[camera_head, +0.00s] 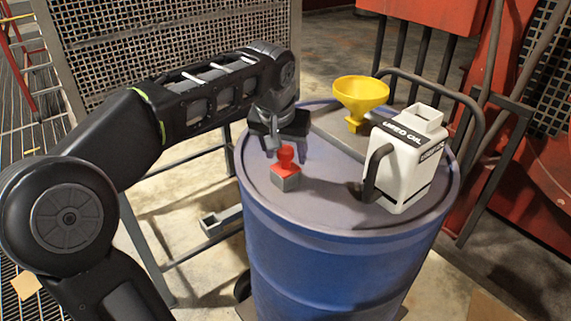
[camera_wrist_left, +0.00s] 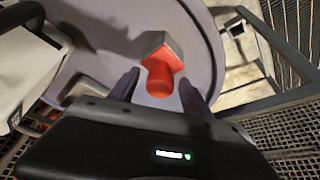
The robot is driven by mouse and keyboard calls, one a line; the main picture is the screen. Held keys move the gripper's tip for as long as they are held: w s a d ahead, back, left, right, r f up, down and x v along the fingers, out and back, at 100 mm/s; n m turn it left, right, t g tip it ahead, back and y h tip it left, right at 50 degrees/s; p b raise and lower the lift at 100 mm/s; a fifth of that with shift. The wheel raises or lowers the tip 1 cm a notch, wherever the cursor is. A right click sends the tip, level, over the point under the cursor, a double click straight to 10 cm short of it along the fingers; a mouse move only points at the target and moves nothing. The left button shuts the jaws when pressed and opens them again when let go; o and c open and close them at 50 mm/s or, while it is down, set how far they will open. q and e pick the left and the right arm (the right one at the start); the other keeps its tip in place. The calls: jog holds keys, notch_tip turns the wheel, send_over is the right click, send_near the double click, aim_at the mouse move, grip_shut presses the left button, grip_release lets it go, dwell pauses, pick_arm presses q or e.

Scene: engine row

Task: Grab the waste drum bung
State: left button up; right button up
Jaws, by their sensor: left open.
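The waste drum bung is a red knob on a grey square block (camera_head: 286,171), sitting on top of the blue drum (camera_head: 330,265) near its left side. In the left wrist view the bung's red knob (camera_wrist_left: 160,78) shows just beyond and between my two fingertips. My left gripper (camera_head: 280,142) is open, just behind and above the bung in the head view. Its fingers in the left wrist view (camera_wrist_left: 158,88) are apart, with nothing held between them. I cannot tell whether a finger touches the bung. My right gripper is not in view.
A white used oil jug (camera_head: 408,165) with a black handle stands on the right of the drum top. A yellow funnel (camera_head: 360,95) stands at the back. The front of the drum top is clear. A mesh panel (camera_head: 170,40) stands behind my left arm.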

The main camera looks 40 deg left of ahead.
pick_arm(q)
jog(key=shift+c, duration=0.3)
grip_shut()
jog(key=shift+r, duration=0.1)
dwell(0.4)
notch_tip(320, 180, up, 10)
jog(key=shift+f, duration=0.1)
dwell(0.8)
